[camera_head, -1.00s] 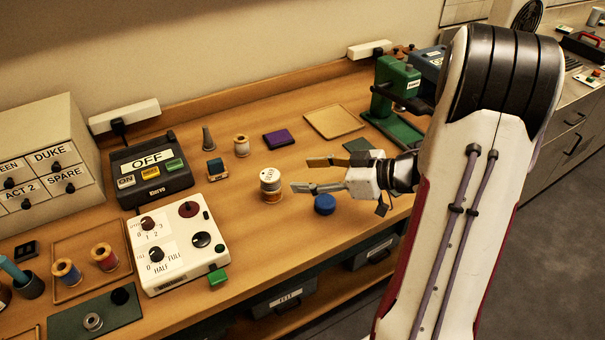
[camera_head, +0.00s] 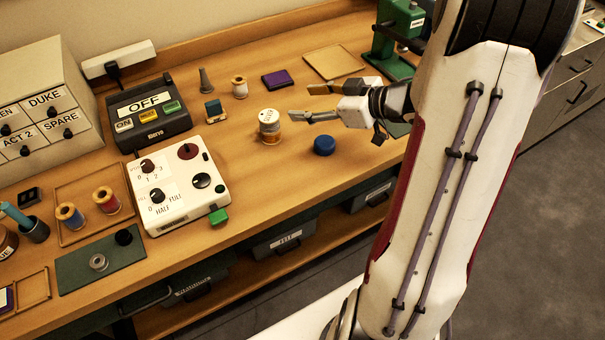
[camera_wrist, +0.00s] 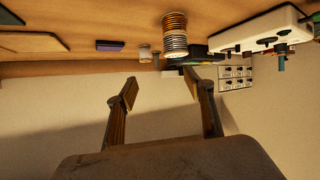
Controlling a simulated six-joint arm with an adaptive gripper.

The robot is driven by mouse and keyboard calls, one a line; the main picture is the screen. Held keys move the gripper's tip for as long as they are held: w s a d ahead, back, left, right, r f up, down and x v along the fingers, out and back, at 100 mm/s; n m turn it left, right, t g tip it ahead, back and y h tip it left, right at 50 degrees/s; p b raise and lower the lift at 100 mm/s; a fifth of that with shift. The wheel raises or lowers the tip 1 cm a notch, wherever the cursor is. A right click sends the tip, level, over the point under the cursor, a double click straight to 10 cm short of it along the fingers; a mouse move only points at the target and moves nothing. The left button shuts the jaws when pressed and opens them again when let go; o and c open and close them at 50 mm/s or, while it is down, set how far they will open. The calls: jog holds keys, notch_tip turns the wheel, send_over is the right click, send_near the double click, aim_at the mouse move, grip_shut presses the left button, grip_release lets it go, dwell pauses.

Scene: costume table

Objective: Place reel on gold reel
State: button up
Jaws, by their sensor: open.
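A stack of two reels (camera_head: 269,126) stands upright on the table. A pale silver-white reel (camera_head: 268,117) with a label on top sits on a gold-coloured reel (camera_head: 270,138). In the wrist view, which looks upside down, the copper-gold reel (camera_wrist: 174,21) is at the table side and the silver-white reel (camera_wrist: 175,43) is on it. My gripper (camera_head: 301,103) is open and empty, to the right of the stack and above the table, its fingers pointing left. In the wrist view my gripper (camera_wrist: 160,84) has its fingers apart with nothing between them.
A blue round piece (camera_head: 324,145) lies right of the stack. A white control box (camera_head: 178,192) and a black switch box (camera_head: 150,115) stand to the left. Behind are a pale spool (camera_head: 239,87), a purple block (camera_head: 277,79) and a green machine (camera_head: 397,35).

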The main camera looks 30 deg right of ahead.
jog(key=s+r+m+h, duration=0.2)
jog(key=r+m+h, duration=0.1)
jog(key=r+h, duration=0.3)
jog(key=s+r+m+h, duration=0.2)
jog(key=r+h, duration=0.2)
jog(key=r, duration=0.3)
jog(key=s+a+f+m+g+y, duration=0.1)
jog(key=s+a+g+y, duration=0.1)
jog(key=s+a, duration=0.6)
jog(key=s+a+f+m+g+y, duration=0.1)
jog(key=s+a+f+g+y, duration=0.1)
jog(key=s+a, duration=0.6)
jog(key=s+g, duration=0.1)
jog(key=s, duration=0.4)
jog(key=shift+s+a+f+g, duration=0.2)
jog(key=shift+f+g, duration=0.1)
jog(key=shift+g, duration=0.1)
